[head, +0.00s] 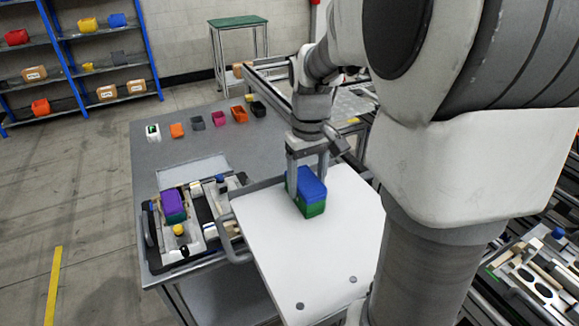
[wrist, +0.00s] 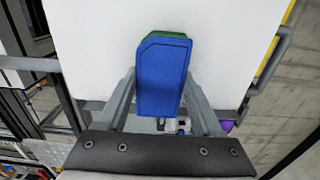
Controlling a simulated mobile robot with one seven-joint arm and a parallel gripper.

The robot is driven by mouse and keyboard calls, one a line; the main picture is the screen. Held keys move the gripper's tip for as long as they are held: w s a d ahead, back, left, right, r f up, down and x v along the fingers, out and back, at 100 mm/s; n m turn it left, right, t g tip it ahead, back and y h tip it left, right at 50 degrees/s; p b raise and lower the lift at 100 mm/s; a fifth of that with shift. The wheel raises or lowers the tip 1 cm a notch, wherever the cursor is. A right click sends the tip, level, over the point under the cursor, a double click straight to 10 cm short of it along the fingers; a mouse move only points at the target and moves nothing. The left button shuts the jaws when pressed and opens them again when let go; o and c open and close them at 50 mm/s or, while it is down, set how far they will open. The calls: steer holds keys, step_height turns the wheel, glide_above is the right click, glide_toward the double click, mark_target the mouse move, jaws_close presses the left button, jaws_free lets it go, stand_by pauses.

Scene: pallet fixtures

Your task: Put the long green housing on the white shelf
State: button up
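The long green housing (head: 314,209) has a green lower part and a blue block (head: 311,184) on top. It is over the white shelf (head: 285,255), near its far end. I cannot tell whether its underside touches the surface. My gripper (head: 307,182) points down from above, with one finger on each side of the housing. In the wrist view my gripper (wrist: 162,76) has its fingers close against the sides of the blue block (wrist: 163,80). A strip of green (wrist: 166,35) shows behind it, with white surface beyond.
A tray (head: 152,240) left of the shelf holds a purple-topped green housing (head: 174,207) and other parts. Several small coloured bins (head: 196,123) line the grey table's (head: 150,165) back. A handle (head: 232,245) edges the shelf. The shelf's front is clear.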

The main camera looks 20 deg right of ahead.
steer(key=o, duration=0.5)
steer(key=shift+c, duration=0.2)
step_height(320, 180, up, 12)
steer(key=p, duration=0.1)
steer(key=shift+r, duration=0.15)
steer(key=s+a+r+n+t, duration=0.1)
steer(key=s+a+r+t, duration=0.15)
steer(key=a, duration=0.25)
steer(key=s+a+f+t, duration=0.1)
steer(key=s+a+f, duration=0.1)
steer(key=s, duration=0.3)
steer(key=s+a+f+m+t, duration=0.1)
steer(key=s+a+f+t, duration=0.1)
steer(key=s+a+f, duration=0.1)
steer(key=s+f, duration=0.1)
steer(key=s, duration=0.1)
steer(key=shift+s+a+f, duration=0.15)
steer(key=shift+s+a, duration=0.15)
steer(key=shift+s, duration=0.05)
